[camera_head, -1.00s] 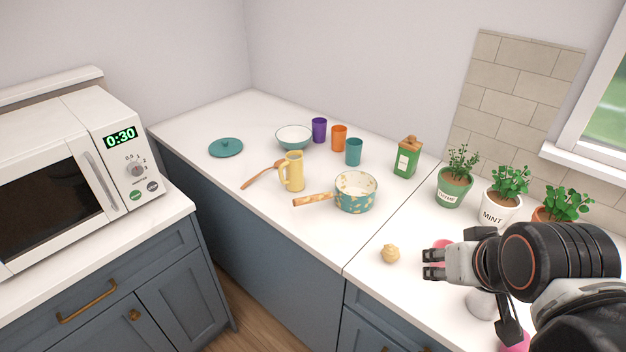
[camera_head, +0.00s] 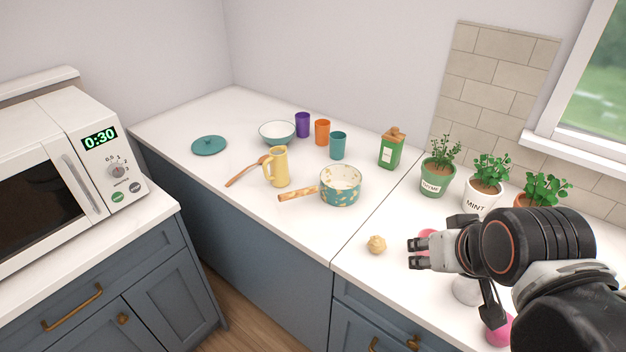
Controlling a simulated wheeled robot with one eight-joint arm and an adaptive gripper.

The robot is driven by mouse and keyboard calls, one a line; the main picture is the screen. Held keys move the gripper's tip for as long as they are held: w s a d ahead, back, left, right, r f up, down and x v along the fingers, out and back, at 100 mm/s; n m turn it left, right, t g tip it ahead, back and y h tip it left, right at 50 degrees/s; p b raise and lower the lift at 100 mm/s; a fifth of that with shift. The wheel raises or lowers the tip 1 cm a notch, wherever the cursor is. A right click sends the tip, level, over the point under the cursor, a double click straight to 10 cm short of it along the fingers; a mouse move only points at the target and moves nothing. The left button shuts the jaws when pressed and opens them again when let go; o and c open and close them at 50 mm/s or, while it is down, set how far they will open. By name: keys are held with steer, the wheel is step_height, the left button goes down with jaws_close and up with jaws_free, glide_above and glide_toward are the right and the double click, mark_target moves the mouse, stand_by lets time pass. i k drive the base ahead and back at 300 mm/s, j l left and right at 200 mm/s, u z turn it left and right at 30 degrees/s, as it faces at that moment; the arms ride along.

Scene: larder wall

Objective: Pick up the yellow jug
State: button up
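The yellow jug (camera_head: 279,167) stands upright on the white counter, with its handle toward the left. A wooden spoon (camera_head: 247,171) lies just left of it, and the patterned saucepan stands to its right. My gripper (camera_head: 415,253) is at the lower right, well apart from the jug, with its fingers pointing left. Its two fingers show a small gap between them, and nothing is seen held. Part of a pink thing (camera_head: 427,236) shows behind the gripper, mostly hidden.
The saucepan (camera_head: 341,190) has a handle reaching left in front of the jug. A bowl (camera_head: 277,133), several cups (camera_head: 322,132), a teal lid (camera_head: 209,145) and a green canister (camera_head: 390,151) stand behind. A small yellowish lump (camera_head: 377,244) lies near my gripper. Potted herbs (camera_head: 485,180) line the right.

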mark_target(279, 177)
steer(key=j+z, duration=0.3)
steer(key=j, duration=0.65)
steer(key=k+j+z, duration=0.1)
steer(key=j+z, duration=0.25)
steer(key=j, duration=0.55)
